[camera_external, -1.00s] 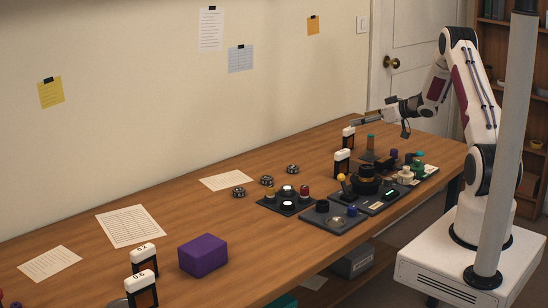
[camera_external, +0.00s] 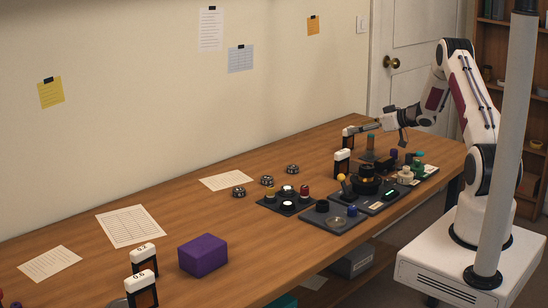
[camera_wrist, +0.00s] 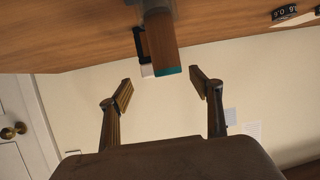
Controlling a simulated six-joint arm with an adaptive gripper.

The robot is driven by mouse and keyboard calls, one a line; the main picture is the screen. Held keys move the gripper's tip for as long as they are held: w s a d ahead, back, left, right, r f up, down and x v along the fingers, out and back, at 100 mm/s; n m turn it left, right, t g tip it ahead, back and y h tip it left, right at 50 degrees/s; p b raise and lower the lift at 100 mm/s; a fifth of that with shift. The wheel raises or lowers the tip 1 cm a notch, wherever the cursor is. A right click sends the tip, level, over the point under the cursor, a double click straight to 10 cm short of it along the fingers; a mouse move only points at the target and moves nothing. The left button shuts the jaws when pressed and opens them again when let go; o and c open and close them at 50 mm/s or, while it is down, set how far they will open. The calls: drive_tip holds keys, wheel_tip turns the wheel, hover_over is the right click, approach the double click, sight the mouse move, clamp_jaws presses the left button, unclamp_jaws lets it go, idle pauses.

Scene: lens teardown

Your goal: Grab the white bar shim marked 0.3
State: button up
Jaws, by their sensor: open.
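Several shims with white tops and dark bodies stand on the table. One (camera_external: 348,133) is at the far end, and another (camera_external: 342,158) stands closer. Two more, near the front left, seem marked 0.2 (camera_external: 143,250) and 0.6 (camera_external: 139,276). I cannot read the marks on the far two. My gripper (camera_external: 362,128) is open and empty, at about the height of the farthest shim's top and just right of it. In the wrist view my open fingers (camera_wrist: 160,88) point at a white-topped shim (camera_wrist: 147,71), partly hidden behind a brown cylinder with a teal end (camera_wrist: 164,45).
The brown cylinder (camera_external: 370,142) stands close to the farthest shim. Dark trays with small parts (camera_external: 335,223) fill the right side of the table. A purple block (camera_external: 203,255), paper sheets (camera_external: 133,226) and small dark rings (camera_external: 267,181) lie further left.

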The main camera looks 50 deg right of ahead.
sight(348, 140)
drive_tip(key=shift+w+f, duration=0.1)
drive_tip(key=shift+w, duration=0.1)
drive_tip(key=shift+x, duration=2.6)
drive_tip(key=shift+s+f, duration=0.15)
drive_tip(key=c, duration=1.2)
